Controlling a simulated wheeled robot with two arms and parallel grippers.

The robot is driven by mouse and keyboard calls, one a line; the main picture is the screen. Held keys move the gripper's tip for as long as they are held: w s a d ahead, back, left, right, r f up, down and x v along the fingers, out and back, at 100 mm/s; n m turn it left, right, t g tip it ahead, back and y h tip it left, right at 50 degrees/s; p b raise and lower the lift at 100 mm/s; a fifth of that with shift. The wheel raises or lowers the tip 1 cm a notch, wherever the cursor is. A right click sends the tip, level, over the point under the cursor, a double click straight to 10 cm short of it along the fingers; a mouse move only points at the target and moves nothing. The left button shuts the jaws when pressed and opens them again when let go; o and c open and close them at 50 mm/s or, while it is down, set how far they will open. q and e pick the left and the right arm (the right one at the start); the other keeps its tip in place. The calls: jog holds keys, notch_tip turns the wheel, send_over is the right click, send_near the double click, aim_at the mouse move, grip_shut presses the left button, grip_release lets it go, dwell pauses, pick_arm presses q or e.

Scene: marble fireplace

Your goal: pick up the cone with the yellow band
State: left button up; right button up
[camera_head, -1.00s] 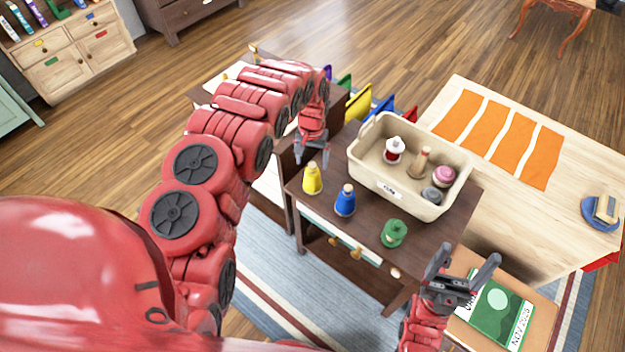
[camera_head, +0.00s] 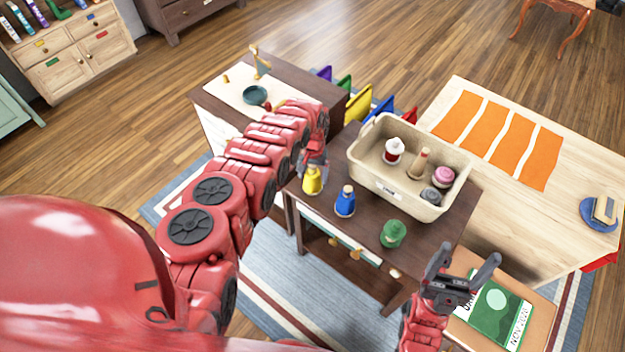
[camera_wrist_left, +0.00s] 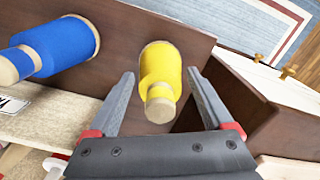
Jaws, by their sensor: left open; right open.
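The yellow-banded cone (camera_head: 312,184) stands upright on the small dark table (camera_head: 365,232), near its left end. In the left wrist view the yellow cone (camera_wrist_left: 160,72) has a pale wooden tip pointing toward the camera. My left gripper (camera_head: 312,166) is open right at the cone; in the wrist view one finger is on each side of it, with gaps showing. How deep the fingers reach is hard to tell. My right gripper (camera_head: 468,258) is open and empty at the lower right, apart from the table's objects.
A blue cone (camera_head: 345,202) stands close to the yellow one, and a green piece (camera_head: 393,234) sits further right. A beige bin (camera_head: 366,172) with several items stands behind them. A dark cabinet (camera_head: 318,92) adjoins at the left.

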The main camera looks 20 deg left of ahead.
pick_arm(q)
grip_shut()
dwell(0.4)
jog(key=shift+r, duration=0.15)
